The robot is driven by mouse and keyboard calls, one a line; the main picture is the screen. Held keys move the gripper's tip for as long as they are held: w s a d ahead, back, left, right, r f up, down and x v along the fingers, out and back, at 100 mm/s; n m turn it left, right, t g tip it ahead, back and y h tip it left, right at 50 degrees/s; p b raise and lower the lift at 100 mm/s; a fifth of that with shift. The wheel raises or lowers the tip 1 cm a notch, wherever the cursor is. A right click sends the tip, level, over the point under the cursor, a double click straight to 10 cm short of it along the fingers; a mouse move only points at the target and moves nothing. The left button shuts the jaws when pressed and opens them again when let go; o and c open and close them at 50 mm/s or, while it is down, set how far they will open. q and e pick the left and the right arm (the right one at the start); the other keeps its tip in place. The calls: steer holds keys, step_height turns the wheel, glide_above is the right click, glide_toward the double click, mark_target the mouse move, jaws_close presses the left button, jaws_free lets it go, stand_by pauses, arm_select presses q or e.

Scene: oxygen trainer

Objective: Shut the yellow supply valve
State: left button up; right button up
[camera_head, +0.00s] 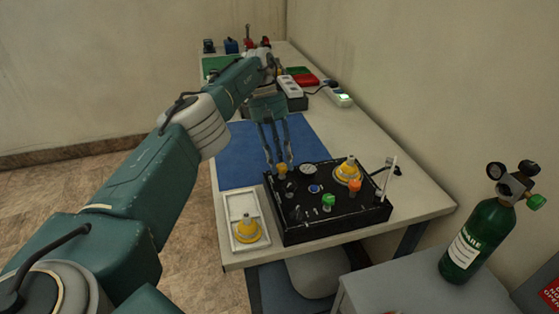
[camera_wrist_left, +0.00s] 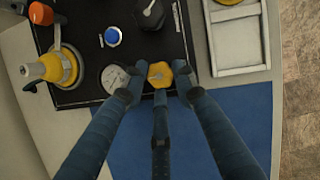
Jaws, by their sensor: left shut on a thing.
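The yellow supply valve (camera_head: 282,170) is a yellow knob at the far left corner of the black trainer panel (camera_head: 333,232). My left gripper (camera_head: 281,164) reaches down onto it from above and is shut on it. In the left wrist view the yellow knob (camera_wrist_left: 160,74) sits between the fingertips of my left gripper (camera_wrist_left: 158,88). The fingers hide part of the knob's sides, and its stem is not visible. My right gripper is not in view.
A white tray (camera_head: 232,210) with another yellow mask stands left. A green cylinder (camera_head: 476,240) stands right. The blue mat (camera_head: 238,157) is clear.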

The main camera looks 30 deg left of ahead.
arm_select(q)
steer(key=shift+s+d+f+m, duration=0.1)
steer(key=shift+d+m, duration=0.1)
steer(key=shift+m, duration=0.3)
steer(key=o, duration=1)
steer(key=shift+o, duration=0.3)
steer(key=shift+d+r, duration=0.15)
steer(key=shift+r, duration=0.05)
steer(key=shift+s, duration=0.1)
steer(key=shift+a+f, duration=0.1)
steer(key=shift+a, duration=0.15)
steer(key=shift+f+n, duration=0.15)
steer(key=shift+n, duration=0.25)
